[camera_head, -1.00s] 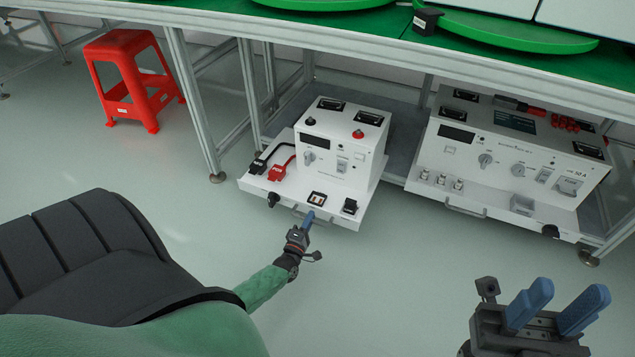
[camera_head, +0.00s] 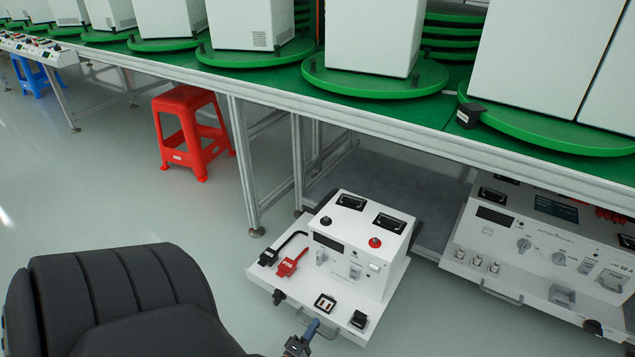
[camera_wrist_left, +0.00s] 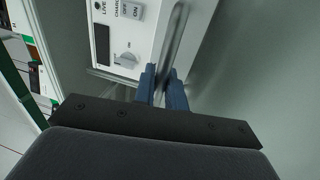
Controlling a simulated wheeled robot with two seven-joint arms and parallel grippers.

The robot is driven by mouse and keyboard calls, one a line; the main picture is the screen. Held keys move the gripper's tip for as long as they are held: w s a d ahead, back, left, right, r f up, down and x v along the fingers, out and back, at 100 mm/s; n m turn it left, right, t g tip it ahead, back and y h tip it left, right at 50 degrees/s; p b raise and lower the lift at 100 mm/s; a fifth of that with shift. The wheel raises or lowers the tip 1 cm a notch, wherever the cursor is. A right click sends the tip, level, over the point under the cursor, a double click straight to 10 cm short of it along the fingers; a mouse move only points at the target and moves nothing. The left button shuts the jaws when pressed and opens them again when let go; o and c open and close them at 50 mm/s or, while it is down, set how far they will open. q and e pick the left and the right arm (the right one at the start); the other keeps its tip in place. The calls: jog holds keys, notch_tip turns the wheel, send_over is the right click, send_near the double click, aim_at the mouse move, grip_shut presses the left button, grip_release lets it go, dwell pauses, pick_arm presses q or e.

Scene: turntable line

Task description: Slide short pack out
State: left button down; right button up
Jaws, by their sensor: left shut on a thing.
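The short pack (camera_head: 345,260) is a white unit with a stepped body, black and red terminals and a low front ledge. In the head view it juts well out from under the green-topped table. My left gripper (camera_head: 308,333) is at its front edge, low in the picture. In the left wrist view my left gripper's blue fingers (camera_wrist_left: 163,85) are shut on a grey bar handle (camera_wrist_left: 174,45) in front of the white panel. My right gripper is outside both current views.
A longer white pack (camera_head: 540,250) sits on the low shelf (camera_head: 385,190) to the right. The table leg (camera_head: 245,165) stands close behind the short pack's left side. A red stool (camera_head: 190,130) is at the left. The floor (camera_head: 130,210) is clear there.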

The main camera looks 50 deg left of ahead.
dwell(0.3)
pick_arm(q)
jog(key=c, duration=1.5)
grip_release()
jog(key=shift+c, duration=0.2)
jog(key=shift+s, duration=0.1)
jog(key=p+v, duration=0.1)
jog(key=v, duration=0.6)
jog(key=shift+s+f, duration=0.15)
jog(key=shift+s, duration=0.15)
jog(key=shift+d, duration=0.1)
